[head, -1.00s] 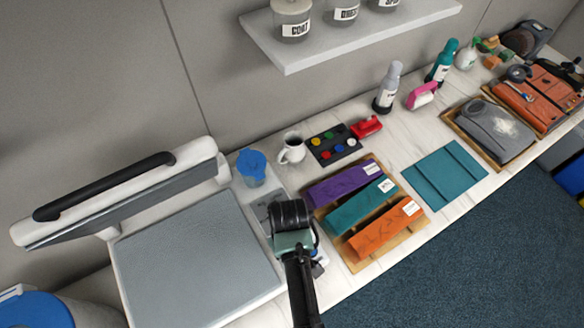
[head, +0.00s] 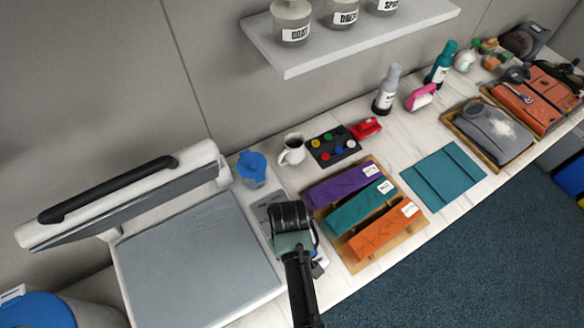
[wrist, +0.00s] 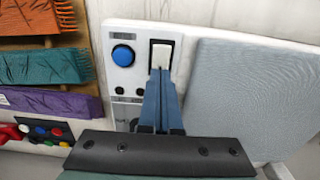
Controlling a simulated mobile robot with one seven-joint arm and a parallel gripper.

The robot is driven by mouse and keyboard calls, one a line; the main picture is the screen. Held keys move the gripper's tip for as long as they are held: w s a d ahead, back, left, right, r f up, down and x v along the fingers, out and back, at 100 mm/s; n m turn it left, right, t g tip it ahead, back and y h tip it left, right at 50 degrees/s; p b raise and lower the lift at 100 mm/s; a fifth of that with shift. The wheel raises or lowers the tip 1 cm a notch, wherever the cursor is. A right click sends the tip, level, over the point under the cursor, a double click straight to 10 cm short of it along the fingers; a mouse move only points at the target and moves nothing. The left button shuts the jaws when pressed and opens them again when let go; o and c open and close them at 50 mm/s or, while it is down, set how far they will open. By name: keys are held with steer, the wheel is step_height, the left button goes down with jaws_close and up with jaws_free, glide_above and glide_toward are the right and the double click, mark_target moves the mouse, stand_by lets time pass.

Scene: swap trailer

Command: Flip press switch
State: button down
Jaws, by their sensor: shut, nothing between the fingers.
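The press's switch (wrist: 161,54) is a white rocker in a dark frame on the white control panel (wrist: 111,82) in the wrist view. My gripper (wrist: 160,72) is shut and empty. Its blue fingertips overlap the near end of the switch in the picture; I cannot tell if they touch. A round blue button (wrist: 123,55) sits left of the switch. In the head view, my gripper (head: 294,243) is over the panel at the press's right side and hides the switch. The press (head: 190,262) has a flat grey plate, and its lid (head: 130,196) with a black handle stands open.
Purple, teal and orange cloths (head: 384,233) lie on a wooden board right of my gripper. A blue-topped cup (head: 252,170) and a white mug (head: 292,149) stand behind. A shelf with jars (head: 350,40) hangs above. A folded teal cloth (head: 443,177) lies farther right.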

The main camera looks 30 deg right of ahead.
steer(key=shift+r+p, duration=2.6)
steer(key=shift+r, duration=0.25)
